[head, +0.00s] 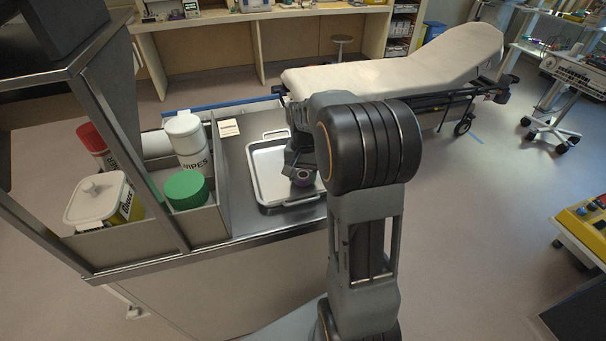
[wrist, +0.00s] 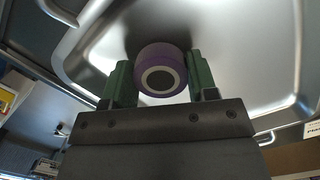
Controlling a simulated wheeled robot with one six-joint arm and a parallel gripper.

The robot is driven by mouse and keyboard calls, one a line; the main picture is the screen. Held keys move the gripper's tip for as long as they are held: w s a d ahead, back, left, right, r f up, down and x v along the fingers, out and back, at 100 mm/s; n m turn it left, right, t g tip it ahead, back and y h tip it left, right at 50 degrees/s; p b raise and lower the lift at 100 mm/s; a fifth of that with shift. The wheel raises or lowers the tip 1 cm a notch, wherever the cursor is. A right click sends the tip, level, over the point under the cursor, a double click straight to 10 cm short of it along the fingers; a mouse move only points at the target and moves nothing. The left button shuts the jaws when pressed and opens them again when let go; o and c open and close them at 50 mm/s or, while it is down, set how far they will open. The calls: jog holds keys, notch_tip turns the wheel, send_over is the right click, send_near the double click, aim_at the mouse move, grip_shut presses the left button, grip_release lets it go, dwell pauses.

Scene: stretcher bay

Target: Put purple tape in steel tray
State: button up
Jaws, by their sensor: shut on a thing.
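The purple tape (wrist: 158,70) is a small roll with a pale core. My gripper (wrist: 155,82) is shut on it, with a green-padded finger on each side in the wrist view. The steel tray (head: 268,164) is a shiny rectangular tray with raised handles on the counter. It also fills much of the wrist view (wrist: 235,45). I cannot tell whether the tape touches the tray floor. My arm hides the tray's right side.
A stretcher (head: 400,62) stands beyond the counter.

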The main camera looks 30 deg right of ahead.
aim_at(304, 172)
jog(key=shift+f, duration=0.2)
jog(key=o, duration=0.9)
notch_tip(304, 172, up, 12)
jog(key=w, duration=0.1)
jog(key=s+a+f+n+t, duration=0.2)
jog(key=s+a+n, duration=0.2)
jog(key=s, duration=0.3)
jog(key=s+a+f+n+t, duration=0.2)
jog(key=s+a+n+t, duration=0.1)
jog(key=s+a, duration=0.3)
jog(key=shift+s+a+n+h, duration=0.35)
jog(key=shift+s+n+h, duration=0.05)
jog(key=shift+s, duration=0.7)
